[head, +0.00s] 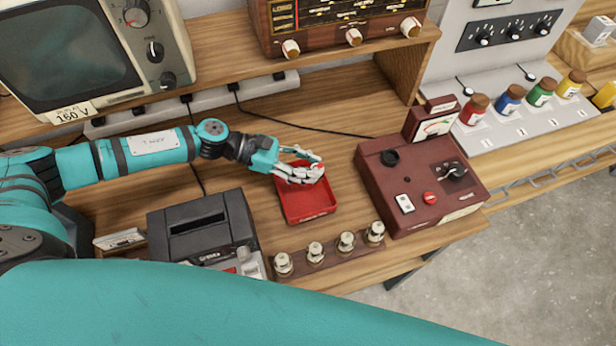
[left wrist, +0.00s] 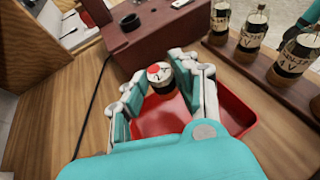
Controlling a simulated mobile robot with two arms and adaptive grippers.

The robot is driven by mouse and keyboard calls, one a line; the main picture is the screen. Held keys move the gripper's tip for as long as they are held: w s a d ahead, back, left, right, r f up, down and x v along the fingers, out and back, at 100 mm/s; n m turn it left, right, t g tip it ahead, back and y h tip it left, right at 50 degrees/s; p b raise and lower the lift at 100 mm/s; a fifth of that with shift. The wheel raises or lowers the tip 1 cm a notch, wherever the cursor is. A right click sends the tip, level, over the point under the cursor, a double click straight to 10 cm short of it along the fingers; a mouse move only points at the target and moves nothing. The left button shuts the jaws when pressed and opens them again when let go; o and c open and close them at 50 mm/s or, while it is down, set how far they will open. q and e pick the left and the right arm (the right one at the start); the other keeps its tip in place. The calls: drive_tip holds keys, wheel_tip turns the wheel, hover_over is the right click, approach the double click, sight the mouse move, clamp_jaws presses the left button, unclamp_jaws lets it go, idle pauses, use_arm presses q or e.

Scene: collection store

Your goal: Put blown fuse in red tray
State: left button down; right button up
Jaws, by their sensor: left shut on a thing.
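My left gripper (head: 306,172) is shut on a small fuse and holds it over the red tray (head: 308,214). In the left wrist view the fuse (left wrist: 159,76) sits between the fingertips, with a pale body, a dark band and a red spot on its end. In the head view the fingers mostly hide it. The red tray also shows in the left wrist view (left wrist: 240,118), below and around the fingers. The part of the tray floor visible in the head view looks empty. My right gripper is not in view.
A wooden rack with several glass fuses (head: 315,252) stands in front of the tray. A dark red tester box (head: 420,185) with a meter is to its right. A black and grey device (head: 205,228) is front left. A radio (head: 340,22) sits on the shelf above.

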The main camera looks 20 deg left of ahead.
use_arm(q)
drive_tip(key=shift+s+f, duration=0.1)
drive_tip(key=shift+f, duration=0.7)
wheel_tip(320, 180, down, 3)
drive_tip(key=shift+r+p, duration=0.2)
drive_tip(key=shift+p, duration=0.1)
drive_tip(key=shift+f, duration=0.45)
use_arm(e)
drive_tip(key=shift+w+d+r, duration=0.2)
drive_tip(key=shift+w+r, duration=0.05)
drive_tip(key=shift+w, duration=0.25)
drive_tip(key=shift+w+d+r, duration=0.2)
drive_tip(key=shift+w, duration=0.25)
use_arm(q)
drive_tip(key=shift+f+b, duration=0.25)
drive_tip(key=shift+b, duration=0.05)
drive_tip(key=c, duration=1)
unclamp_jaws()
drive_tip(key=shift+r, duration=0.1)
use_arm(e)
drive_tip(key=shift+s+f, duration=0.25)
use_arm(q)
drive_tip(key=shift+r, duration=0.1)
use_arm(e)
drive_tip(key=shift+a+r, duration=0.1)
